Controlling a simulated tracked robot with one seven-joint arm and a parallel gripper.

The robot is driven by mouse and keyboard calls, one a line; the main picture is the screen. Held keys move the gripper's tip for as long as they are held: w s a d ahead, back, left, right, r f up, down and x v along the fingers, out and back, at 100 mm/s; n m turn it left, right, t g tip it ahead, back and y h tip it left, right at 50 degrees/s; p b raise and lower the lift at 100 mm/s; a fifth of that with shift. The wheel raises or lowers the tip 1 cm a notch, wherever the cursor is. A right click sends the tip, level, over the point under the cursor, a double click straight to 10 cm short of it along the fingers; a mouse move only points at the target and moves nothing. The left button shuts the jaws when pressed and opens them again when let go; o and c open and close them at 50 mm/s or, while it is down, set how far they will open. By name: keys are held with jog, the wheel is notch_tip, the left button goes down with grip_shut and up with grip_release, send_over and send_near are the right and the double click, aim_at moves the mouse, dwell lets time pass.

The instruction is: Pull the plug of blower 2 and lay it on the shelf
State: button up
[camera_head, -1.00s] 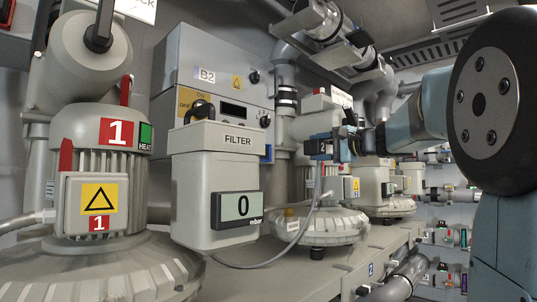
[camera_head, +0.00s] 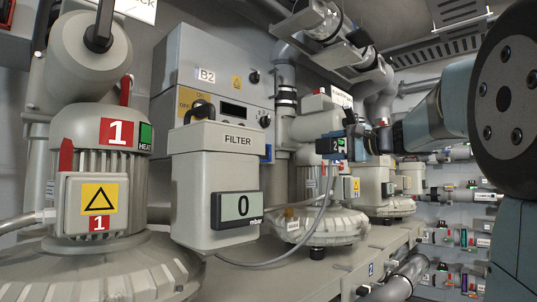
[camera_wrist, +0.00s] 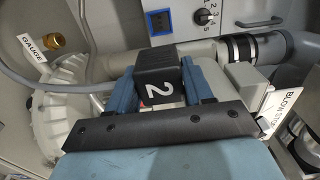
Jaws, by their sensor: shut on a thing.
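My gripper (camera_head: 342,146) is shut on a black plug marked 2 (camera_wrist: 157,78). The plug sits between the two blue fingers, with its number facing the wrist camera. Its grey cable (camera_head: 322,205) hangs down from it and bows to the left, toward the filter. The plug is held in the air, near the upper part of blower 2 (camera_head: 318,228). Blower 2 has a small box with a yellow warning label (camera_head: 351,188). A blue socket (camera_wrist: 159,22) on the cabinet is in the wrist view, apart from the plug.
Blower 1 (camera_head: 100,190) and the filter housing (camera_head: 213,190) stand at the left. The beige ledge (camera_head: 335,262) under the blowers has bare room in front of blower 2. More blowers (camera_head: 392,207) stand behind. Small shelves with items (camera_head: 447,237) are at the far right.

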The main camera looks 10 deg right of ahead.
jog(key=s+a, duration=0.7)
jog(key=a, duration=0.3)
jog(key=shift+a, duration=0.2)
dwell(1.3)
jog(key=shift+f, duration=14.2)
